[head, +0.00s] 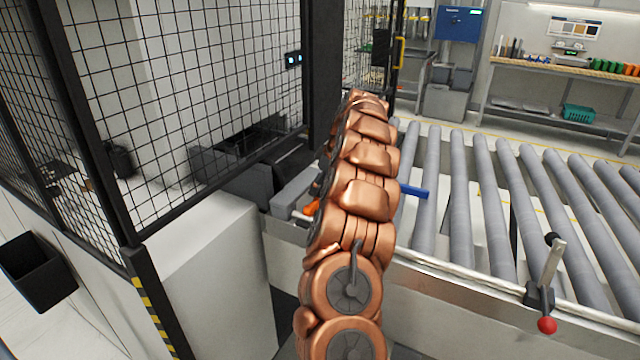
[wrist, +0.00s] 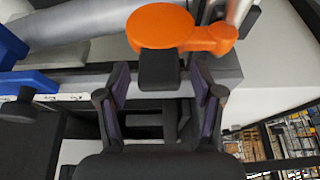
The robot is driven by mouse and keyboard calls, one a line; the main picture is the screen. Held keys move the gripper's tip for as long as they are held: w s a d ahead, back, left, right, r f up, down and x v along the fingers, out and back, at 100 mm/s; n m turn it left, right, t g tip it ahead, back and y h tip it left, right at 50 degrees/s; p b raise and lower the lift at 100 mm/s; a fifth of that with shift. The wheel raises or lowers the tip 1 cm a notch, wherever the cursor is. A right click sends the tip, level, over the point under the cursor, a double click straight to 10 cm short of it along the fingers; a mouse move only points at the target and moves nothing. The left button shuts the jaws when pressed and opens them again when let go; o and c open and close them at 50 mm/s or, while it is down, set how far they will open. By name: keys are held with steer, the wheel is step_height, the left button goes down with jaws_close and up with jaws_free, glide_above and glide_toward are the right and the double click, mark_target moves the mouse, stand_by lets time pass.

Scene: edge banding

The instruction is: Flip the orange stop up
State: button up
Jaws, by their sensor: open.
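The orange stop (wrist: 165,27) shows at the top middle of the wrist view, a flat rounded piece with a narrower arm to the right. A dark block (wrist: 160,70) sits just below it. My gripper (wrist: 160,80) is open, with one finger on each side of the dark block and its tips just below the orange stop. I cannot tell whether the fingers touch the block. In the head view only a small bit of the orange stop (head: 311,208) shows left of my arm, which hides the rest and my gripper.
A roller conveyor (head: 455,190) extends to the right, with a blue piece (head: 414,192) beside my arm. A black mesh fence (head: 200,90) and a pale cabinet (head: 205,270) are at left.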

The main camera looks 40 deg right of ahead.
jaws_close()
stand_by(0.6)
